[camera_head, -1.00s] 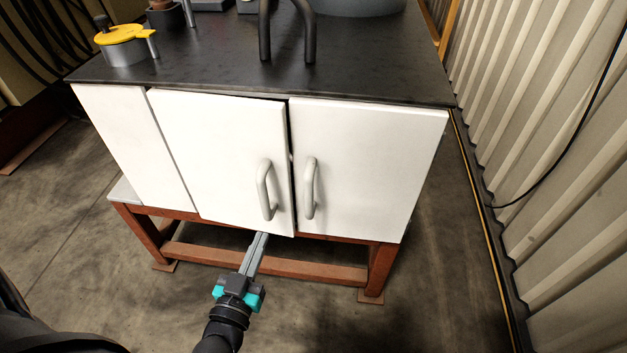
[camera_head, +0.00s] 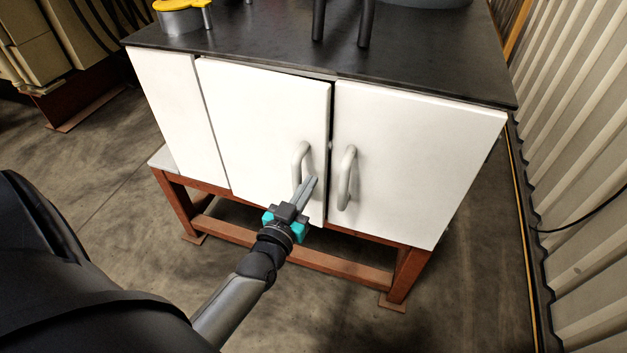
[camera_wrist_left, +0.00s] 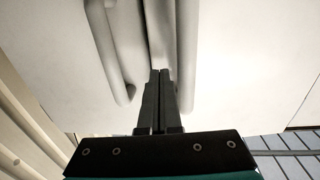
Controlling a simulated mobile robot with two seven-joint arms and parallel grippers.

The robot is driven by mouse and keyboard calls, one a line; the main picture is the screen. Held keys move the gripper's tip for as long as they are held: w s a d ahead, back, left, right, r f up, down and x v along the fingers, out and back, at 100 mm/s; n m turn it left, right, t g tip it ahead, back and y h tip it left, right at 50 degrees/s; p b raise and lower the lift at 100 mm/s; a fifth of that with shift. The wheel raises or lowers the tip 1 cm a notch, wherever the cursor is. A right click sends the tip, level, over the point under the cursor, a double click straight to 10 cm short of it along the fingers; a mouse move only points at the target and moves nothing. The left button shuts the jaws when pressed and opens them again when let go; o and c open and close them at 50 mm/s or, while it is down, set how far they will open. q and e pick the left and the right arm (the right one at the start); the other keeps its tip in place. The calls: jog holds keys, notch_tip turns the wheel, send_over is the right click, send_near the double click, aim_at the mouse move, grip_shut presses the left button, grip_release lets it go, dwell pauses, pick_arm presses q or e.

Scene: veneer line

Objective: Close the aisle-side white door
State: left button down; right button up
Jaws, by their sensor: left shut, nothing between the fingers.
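The cabinet's left white door (camera_head: 262,130) stands slightly ajar, with a thin dark gap along its top and free edge. Its curved handle (camera_head: 300,163) is near that edge. The right white door (camera_head: 415,165) looks flush, with its own handle (camera_head: 346,178). The pictures do not label which door is aisle-side. My left gripper (camera_head: 312,181) is shut and empty, its fingertips in front of the left door's lower free edge, near that handle. In the left wrist view the shut fingers (camera_wrist_left: 160,75) point at the seam between the handles; contact cannot be told. My right gripper is not in view.
A dark countertop (camera_head: 400,80) overhangs the doors. A yellow-topped item (camera_head: 180,14) stands on it. The red-brown frame (camera_head: 290,252) carries the cabinet. A corrugated wall (camera_head: 575,170) bounds the right side. The floor in front is open.

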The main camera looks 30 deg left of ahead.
aim_at(321, 167)
pick_arm(q)
jog(key=shift+w+a+b, duration=0.15)
jog(key=shift+w+b, duration=0.05)
jog(key=shift+w, duration=0.55)
jog(key=shift+w+a+b, duration=0.1)
jog(key=shift+w+b, duration=0.1)
jog(key=shift+w, duration=0.5)
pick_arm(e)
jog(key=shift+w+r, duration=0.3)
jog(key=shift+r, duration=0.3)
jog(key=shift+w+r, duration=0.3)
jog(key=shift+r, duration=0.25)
pick_arm(q)
jog(key=shift+w, duration=0.15)
jog(key=shift+w+a+r+n+y+p, duration=0.1)
jog(key=shift+w+n+y+p, duration=0.45)
jog(key=shift+w+y, duration=0.45)
jog(key=shift+w+r, duration=0.1)
jog(key=shift+w, duration=0.2)
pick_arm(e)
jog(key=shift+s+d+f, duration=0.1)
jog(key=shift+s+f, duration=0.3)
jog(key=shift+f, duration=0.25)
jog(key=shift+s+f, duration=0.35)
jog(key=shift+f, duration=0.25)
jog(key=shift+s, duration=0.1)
